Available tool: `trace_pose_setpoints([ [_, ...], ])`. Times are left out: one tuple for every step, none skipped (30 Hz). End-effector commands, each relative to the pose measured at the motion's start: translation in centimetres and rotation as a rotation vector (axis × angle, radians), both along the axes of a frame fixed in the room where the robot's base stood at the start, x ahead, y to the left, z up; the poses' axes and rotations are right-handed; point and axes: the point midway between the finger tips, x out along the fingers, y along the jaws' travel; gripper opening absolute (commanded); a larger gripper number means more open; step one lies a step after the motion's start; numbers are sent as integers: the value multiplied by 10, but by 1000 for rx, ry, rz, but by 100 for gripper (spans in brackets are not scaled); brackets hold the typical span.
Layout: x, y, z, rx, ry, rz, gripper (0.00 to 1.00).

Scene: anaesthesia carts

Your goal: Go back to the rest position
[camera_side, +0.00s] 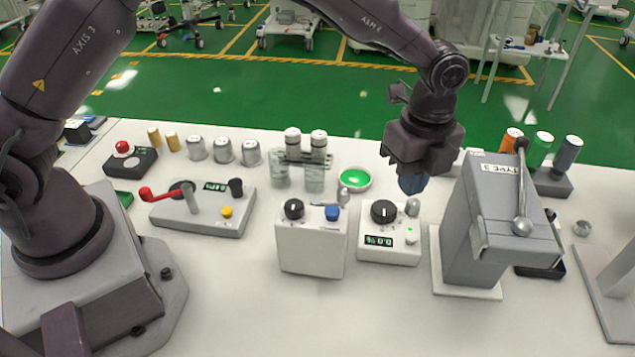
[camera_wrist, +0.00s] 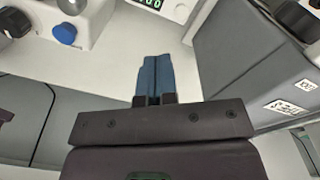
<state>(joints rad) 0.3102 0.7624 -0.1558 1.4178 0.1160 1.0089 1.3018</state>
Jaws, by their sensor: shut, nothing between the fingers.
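My gripper (camera_side: 411,184) hangs from my dark arm above the white bench, right of centre in the side view. It points down, above and behind the white box with a black dial and green display (camera_side: 390,236), and left of the tall grey machine (camera_side: 490,205). In the wrist view its blue fingers (camera_wrist: 154,75) lie together with no gap. They hold nothing and appear apart from the things around them.
Left of the dial box stands a white box with a blue knob (camera_side: 312,240). Behind are two capped vials in a rack (camera_side: 300,160) and a green-filled dish (camera_side: 354,180). A red-handled device (camera_side: 203,208) sits further left. The front bench is clear.

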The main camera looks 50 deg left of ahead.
Motion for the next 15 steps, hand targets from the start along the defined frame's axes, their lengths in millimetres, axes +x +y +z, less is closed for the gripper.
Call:
trace_pose_setpoints([
  [-8,10,12,7,-8,116,0],
  [-14,16,18,10,-10,191,0],
  [-22,24,28,15,-16,296,0],
  [-29,32,36,16,-25,377,0],
  [-35,39,45,17,-33,456,0],
  [-44,49,56,15,-46,559,0],
  [-51,56,64,13,-54,634,0],
  [-59,64,72,10,-65,709,0],
  [-69,75,83,4,-79,810,0],
  [-78,83,90,-3,-88,882,0],
  [-86,90,97,-11,-100,952,0],
  [-97,100,106,-24,-114,1043,0],
  [-106,107,112,-34,-125,1107,0],
  [-115,114,118,-46,-136,1171,0],
  [-127,123,125,-63,-149,1252,0],
])
